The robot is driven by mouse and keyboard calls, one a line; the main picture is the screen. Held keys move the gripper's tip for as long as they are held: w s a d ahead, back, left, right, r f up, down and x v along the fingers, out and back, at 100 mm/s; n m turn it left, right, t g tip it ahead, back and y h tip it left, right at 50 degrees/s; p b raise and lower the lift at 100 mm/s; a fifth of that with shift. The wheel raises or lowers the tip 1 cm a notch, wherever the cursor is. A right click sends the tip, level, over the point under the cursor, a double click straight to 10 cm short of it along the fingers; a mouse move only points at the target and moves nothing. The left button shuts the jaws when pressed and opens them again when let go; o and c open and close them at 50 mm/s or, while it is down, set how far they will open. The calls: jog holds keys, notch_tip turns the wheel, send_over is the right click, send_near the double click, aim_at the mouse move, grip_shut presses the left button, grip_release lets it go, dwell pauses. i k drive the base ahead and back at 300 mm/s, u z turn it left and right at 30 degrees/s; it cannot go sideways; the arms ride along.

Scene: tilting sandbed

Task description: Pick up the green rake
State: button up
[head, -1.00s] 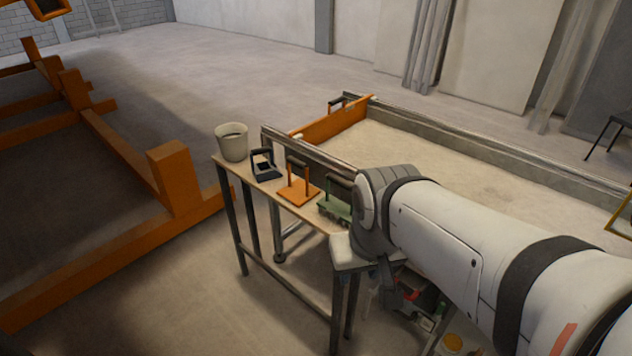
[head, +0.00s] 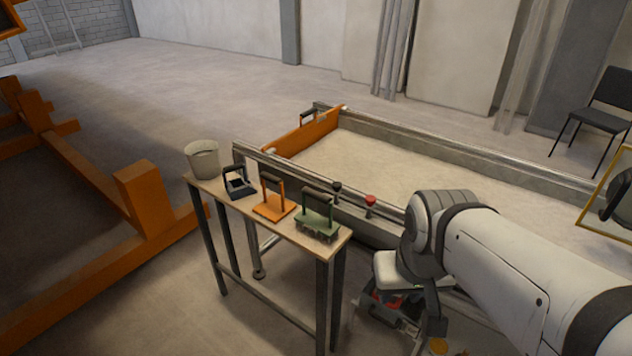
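The green rake (head: 316,217) stands on the near right end of a narrow wooden table (head: 340,237).
An orange tool (head: 274,207), a black tool (head: 238,188) and a grey bucket (head: 202,160) stand left of the rake. The sandbed (head: 375,165) lies behind the table, with a red knob (head: 370,201) on its near rail. Orange beams (head: 146,215) stand at left.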

aim_at(323, 225)
jog(key=u, duration=0.05)
jog(key=i, duration=1)
jog(key=z, duration=0.05)
